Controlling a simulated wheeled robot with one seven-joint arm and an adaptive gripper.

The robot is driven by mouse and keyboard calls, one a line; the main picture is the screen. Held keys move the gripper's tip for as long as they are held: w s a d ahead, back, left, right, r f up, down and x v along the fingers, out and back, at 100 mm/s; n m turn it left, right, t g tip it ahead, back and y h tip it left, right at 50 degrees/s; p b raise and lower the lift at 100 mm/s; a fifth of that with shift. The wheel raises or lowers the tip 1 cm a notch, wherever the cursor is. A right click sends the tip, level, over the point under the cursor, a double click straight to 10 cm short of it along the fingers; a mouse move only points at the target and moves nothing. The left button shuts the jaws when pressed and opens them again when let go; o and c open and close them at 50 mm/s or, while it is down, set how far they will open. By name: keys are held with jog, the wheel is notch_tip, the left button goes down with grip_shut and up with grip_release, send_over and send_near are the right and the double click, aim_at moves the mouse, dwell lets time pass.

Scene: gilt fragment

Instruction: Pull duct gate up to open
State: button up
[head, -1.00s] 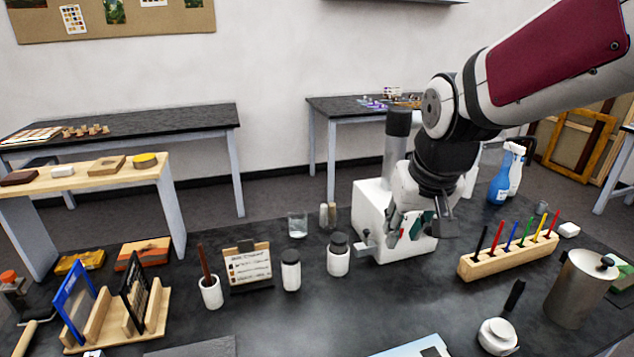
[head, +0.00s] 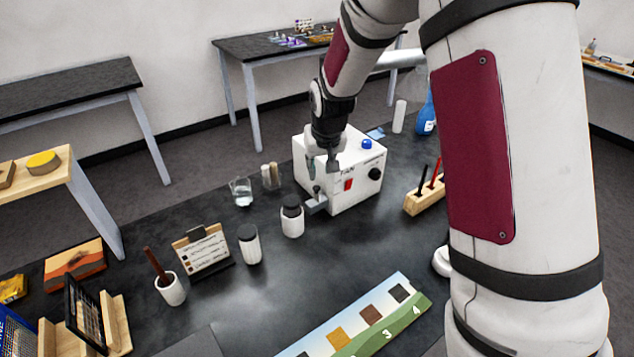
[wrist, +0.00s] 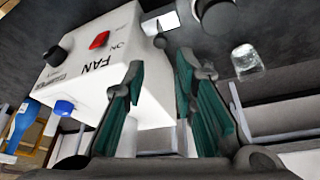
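The white fan box (head: 345,190) stands on the dark bench, with a red switch, a black knob and a blue button. A small grey fitting (head: 317,206), which looks like the duct gate part, sticks out at its lower left front. In the wrist view the box (wrist: 85,75) appears upside down, and a grey piece (wrist: 160,41) shows at its edge. My gripper (head: 322,165) points down at the box's left side, above the grey fitting. In the wrist view my gripper (wrist: 162,65) has its teal-padded fingers apart with nothing held between them. I cannot tell whether it touches the box.
Two white jars with dark lids (head: 292,218) (head: 249,245) and a glass (head: 241,192) stand left of the box. A wooden pen rack (head: 420,203) is to its right. A colour chart (head: 360,325) lies in front. My arm covers the right side.

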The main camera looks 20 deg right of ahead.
aim_at(317, 187)
jog(key=x, duration=0.9)
jog(key=shift+f+p, duration=0.1)
jog(key=shift+p, duration=0.2)
grip_shut()
